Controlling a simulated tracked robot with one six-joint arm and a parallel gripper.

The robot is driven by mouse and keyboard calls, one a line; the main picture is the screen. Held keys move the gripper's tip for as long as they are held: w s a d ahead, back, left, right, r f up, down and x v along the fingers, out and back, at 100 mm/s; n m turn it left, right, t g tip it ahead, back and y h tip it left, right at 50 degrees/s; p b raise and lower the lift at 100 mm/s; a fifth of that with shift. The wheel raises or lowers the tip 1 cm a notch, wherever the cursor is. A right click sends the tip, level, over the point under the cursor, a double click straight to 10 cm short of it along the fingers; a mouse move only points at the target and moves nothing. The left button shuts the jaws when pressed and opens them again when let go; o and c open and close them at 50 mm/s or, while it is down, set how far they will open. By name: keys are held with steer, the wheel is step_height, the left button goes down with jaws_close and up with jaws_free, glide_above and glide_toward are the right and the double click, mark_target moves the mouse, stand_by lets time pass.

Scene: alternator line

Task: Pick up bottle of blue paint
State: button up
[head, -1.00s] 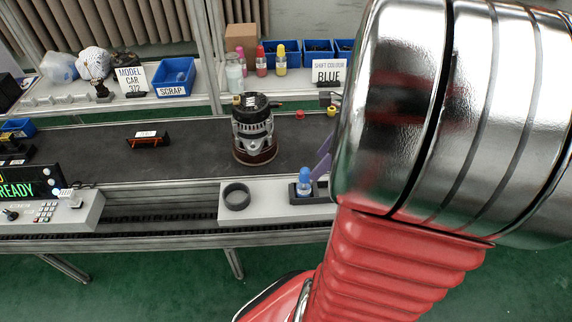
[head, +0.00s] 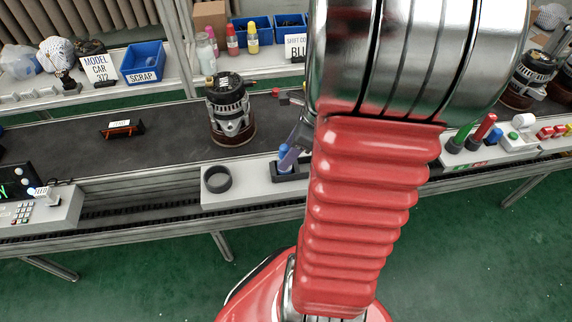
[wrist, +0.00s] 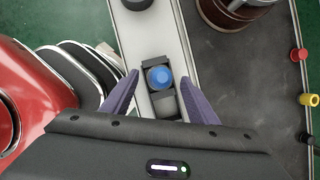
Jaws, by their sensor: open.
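The bottle of blue paint (head: 284,157) stands upright in a dark holder (head: 284,178) on the light ledge at the front of the conveyor. In the wrist view its round blue cap (wrist: 159,77) shows from above, in one slot of the holder. My gripper (wrist: 168,88) is open, its two purple fingers spread wide to either side of the holder. The bottle lies between them, a little beyond the fingertip line, and I see no contact. In the head view one purple finger (head: 291,157) shows beside the bottle, and my arm hides the rest of the gripper.
A dark ring (head: 217,180) lies on the ledge left of the holder. An alternator (head: 230,110) stands on the belt behind. Red and yellow buttons (wrist: 308,100) line the belt's far edge.

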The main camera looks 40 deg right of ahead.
steer(key=shift+x, duration=1.65)
steer(key=shift+c, duration=0.6)
steer(key=c, duration=1.1)
